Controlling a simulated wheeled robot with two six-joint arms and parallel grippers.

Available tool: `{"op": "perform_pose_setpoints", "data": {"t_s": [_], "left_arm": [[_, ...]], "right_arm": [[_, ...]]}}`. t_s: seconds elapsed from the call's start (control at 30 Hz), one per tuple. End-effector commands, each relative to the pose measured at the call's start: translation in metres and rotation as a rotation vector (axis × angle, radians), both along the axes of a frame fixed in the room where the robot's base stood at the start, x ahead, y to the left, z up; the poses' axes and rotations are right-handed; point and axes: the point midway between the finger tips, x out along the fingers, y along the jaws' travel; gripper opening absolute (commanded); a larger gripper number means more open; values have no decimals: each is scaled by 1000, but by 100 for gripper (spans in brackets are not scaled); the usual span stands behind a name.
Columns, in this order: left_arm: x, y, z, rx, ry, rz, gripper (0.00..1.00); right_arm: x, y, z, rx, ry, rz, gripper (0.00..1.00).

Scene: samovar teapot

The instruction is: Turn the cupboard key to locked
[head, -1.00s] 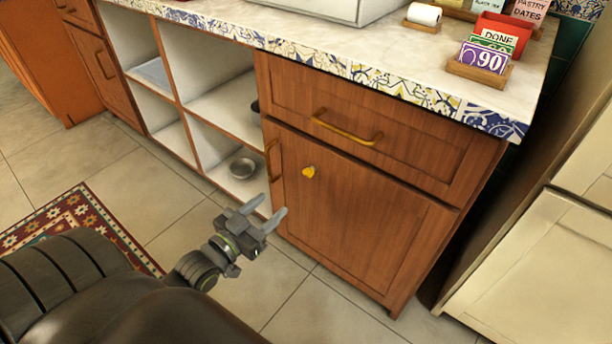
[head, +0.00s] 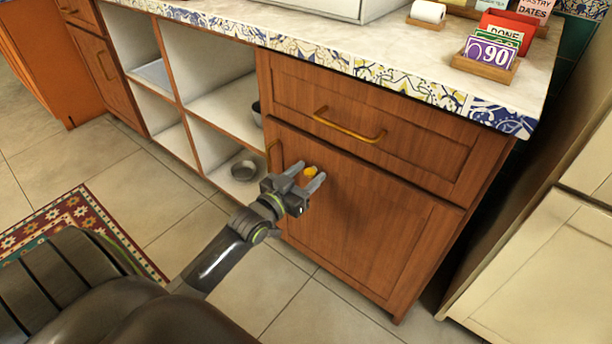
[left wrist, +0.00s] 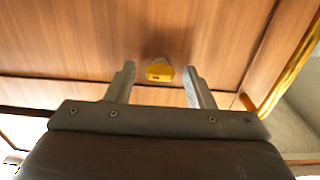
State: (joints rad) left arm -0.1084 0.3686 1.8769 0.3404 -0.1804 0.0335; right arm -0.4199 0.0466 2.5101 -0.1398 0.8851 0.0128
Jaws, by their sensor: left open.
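The yellow cupboard key (head: 310,171) sticks out of the upper left of the brown wooden cupboard door (head: 365,235). The same gripper (left wrist: 160,78) shows empty jaws in the left wrist view. The key's lower part is partly hidden in the head view. My right gripper is not in view.
A brass door handle (head: 273,158) is close to the left of my gripper; it also shows at right in the left wrist view (left wrist: 290,75). A brass drawer handle (head: 348,127) is above. Open shelves with a metal bowl (head: 244,170) are at left. The floor in front is clear.

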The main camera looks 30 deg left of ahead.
Motion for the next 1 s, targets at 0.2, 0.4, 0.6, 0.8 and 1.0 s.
{"op": "perform_pose_setpoints", "data": {"t_s": [0.2, 0.4, 0.6, 0.8, 1.0], "left_arm": [[0, 0, 0, 0, 0, 0, 48], [0, 0, 0, 0, 0, 0, 22], [0, 0, 0, 0, 0, 0, 4], [0, 0, 0, -24, 2, 0, 4], [0, 1, 1, -113, 11, 1, 4]], "right_arm": [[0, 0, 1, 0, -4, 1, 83], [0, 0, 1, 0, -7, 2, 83], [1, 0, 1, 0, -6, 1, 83], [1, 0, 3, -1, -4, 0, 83], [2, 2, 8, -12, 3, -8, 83]]}}
